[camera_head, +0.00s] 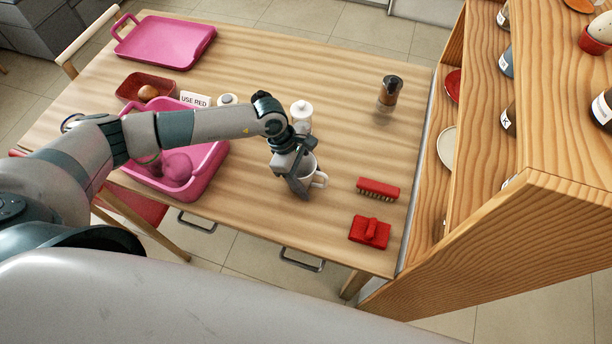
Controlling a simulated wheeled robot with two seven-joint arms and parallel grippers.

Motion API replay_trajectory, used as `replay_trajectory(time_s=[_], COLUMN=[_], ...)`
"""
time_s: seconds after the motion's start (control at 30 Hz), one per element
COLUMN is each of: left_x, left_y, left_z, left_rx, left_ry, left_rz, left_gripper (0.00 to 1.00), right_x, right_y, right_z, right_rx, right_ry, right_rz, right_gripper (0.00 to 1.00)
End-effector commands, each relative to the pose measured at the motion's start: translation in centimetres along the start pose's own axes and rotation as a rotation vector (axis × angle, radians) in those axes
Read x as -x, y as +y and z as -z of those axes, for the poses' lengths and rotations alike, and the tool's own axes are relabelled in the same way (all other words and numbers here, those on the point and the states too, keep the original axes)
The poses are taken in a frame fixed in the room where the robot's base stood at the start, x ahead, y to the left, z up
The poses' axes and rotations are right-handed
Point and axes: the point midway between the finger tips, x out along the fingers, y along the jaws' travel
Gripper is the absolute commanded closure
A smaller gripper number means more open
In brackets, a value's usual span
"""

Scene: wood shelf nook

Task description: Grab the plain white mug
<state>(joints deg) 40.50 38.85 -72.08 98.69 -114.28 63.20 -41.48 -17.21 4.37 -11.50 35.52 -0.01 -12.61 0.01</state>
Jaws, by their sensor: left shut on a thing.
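The plain white mug (318,180) stands on the wooden table (250,235), right of the pink bin, with its handle pointing right. My left gripper (298,185) comes down over the mug from above and is shut on it. The gripper hides part of the mug's rim and body. I cannot tell whether the mug still touches the table. My right gripper is not in view.
A pink bin (215,176) with pink items lies under my left arm. A white jar (301,112) stands just behind the gripper. A red brush (378,188) and a red block-like item (369,232) lie to the right. A wooden shelf (500,215) borders the table's right side.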

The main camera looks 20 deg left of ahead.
Motion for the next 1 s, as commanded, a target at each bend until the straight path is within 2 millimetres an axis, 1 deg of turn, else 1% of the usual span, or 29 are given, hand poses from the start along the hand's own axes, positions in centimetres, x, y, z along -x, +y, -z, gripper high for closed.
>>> replay_trajectory(time_s=[0.17, 0.23, 0.33, 0.4, 0.47, 0.8, 1.0], left_x=[0.7, 1.3, 2.5, 3.6, 3.6, 5.1, 5.9], left_y=[0.1, 0.2, 0.2, 0.2, -0.6, -4.0, -5.4], left_z=[-0.3, -0.5, -1.1, -1.6, -2.9, -9.4, -12.1], left_rx=[-0.001, -0.003, -0.004, -0.005, -0.008, -0.008, -0.005], left_ry=[-0.001, -0.001, -0.002, -0.003, -0.005, -0.005, -0.003], left_rz=[-0.003, -0.004, -0.006, -0.007, -0.001, -0.003, -0.003], left_gripper=[0.74, 0.74, 0.74, 0.74, 0.74, 0.74, 0.74], right_x=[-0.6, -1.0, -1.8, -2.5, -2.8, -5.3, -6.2], right_y=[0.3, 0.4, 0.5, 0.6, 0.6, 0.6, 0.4], right_z=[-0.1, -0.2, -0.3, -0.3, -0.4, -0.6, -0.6], right_rx=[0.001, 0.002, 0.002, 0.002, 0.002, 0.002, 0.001], right_ry=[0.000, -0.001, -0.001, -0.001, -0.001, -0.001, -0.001], right_rz=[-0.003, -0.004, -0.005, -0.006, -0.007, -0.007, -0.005], right_gripper=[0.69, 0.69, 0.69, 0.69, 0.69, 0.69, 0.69])
